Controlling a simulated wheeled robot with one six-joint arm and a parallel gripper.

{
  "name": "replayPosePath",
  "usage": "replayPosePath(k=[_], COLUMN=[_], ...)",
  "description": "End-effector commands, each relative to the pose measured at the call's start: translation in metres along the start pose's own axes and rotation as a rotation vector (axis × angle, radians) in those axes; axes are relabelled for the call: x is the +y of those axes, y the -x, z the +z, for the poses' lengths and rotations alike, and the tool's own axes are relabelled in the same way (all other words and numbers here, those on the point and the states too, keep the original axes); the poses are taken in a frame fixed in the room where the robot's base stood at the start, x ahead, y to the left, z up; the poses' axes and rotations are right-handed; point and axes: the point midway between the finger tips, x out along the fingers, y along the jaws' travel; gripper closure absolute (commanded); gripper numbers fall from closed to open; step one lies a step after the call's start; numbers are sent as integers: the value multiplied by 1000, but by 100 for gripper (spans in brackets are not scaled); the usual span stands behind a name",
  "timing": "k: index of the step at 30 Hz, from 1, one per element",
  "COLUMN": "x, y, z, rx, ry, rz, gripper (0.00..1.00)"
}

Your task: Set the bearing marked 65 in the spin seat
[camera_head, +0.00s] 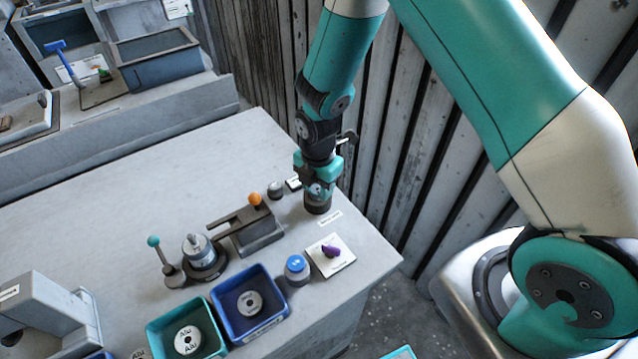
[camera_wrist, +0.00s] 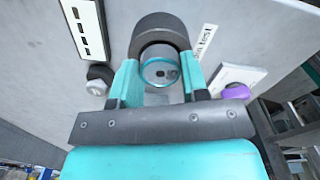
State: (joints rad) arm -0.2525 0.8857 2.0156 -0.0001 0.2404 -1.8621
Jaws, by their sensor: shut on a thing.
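My gripper (camera_head: 318,188) points down at the dark round spin seat (camera_head: 318,207) near the table's back right edge. In the wrist view, the gripper (camera_wrist: 160,88) is shut on a small bearing with a teal rim (camera_wrist: 160,60). The dark rim of the seat (camera_wrist: 160,22) curves around the far side of the bearing. I cannot tell whether the bearing rests in the seat or hangs just over it. No mark on the held bearing is readable. Other ring-shaped parts lie in the teal tray (camera_head: 207,350) and the blue tray (camera_head: 277,318).
Left of the seat stand an orange-knobbed clamp (camera_head: 255,201) and a metal fixture (camera_head: 200,253) beside a teal-knobbed lever (camera_head: 154,242). In front are a white plate with a purple lever (camera_head: 331,251) and a blue button (camera_head: 295,264). A ribbed wall rises close behind.

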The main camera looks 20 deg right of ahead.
Motion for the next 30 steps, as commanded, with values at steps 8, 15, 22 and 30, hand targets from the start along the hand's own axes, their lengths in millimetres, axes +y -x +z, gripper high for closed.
replayPosePath(k=[8,15,22,30], x=[0,0,0,0], y=[-5,-5,-5,-3], z=[0,0,0,0], rx=[0,0,0,0], ry=[0,0,0,0], rz=[1,0,0,0], gripper=[54,29,8,8])
